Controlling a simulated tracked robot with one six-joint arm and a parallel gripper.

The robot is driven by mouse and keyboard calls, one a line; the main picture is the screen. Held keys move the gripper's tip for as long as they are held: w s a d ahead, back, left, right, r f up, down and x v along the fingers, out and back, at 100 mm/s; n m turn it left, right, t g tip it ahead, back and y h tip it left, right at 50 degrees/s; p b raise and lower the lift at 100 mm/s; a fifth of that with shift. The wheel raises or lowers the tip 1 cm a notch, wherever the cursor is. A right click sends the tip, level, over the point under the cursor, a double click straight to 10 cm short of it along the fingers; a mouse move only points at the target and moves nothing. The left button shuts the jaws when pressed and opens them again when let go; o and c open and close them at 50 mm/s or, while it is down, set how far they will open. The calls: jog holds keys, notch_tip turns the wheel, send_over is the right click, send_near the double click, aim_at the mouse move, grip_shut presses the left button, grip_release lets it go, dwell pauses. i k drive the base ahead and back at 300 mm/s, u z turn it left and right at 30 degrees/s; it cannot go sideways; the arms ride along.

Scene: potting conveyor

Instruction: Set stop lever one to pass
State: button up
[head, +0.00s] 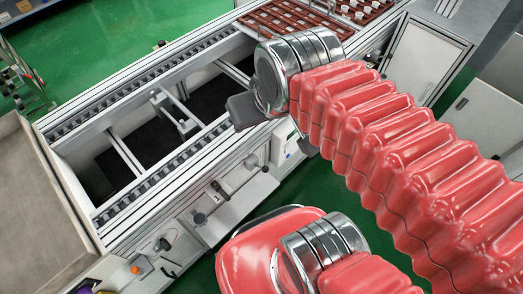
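Along the near side of the conveyor (143,206), a small dark lever-like part (219,190) sticks out at a tilt. Round dark knobs show below it (200,218) and further left (163,244). I cannot tell which of these is stop lever one, and no label or pass mark can be read. A dark grey part at the end of my arm (243,110) hangs over the conveyor's near rail, left of the silver joint. No fingertips can be made out, so the gripper's opening is unclear. It appears apart from the lever-like part.
A brown tray (290,18) with small pots sits at the conveyor's far right end. A grey-brown table (35,215) stands at the left. An orange button (135,269) is at the lower left of the conveyor side. Grey cabinets (425,62) stand right. Green floor shows below.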

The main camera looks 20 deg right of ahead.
aim_at(266, 169)
jog(key=k, duration=1)
jog(key=u, duration=0.6)
jog(key=i, duration=0.8)
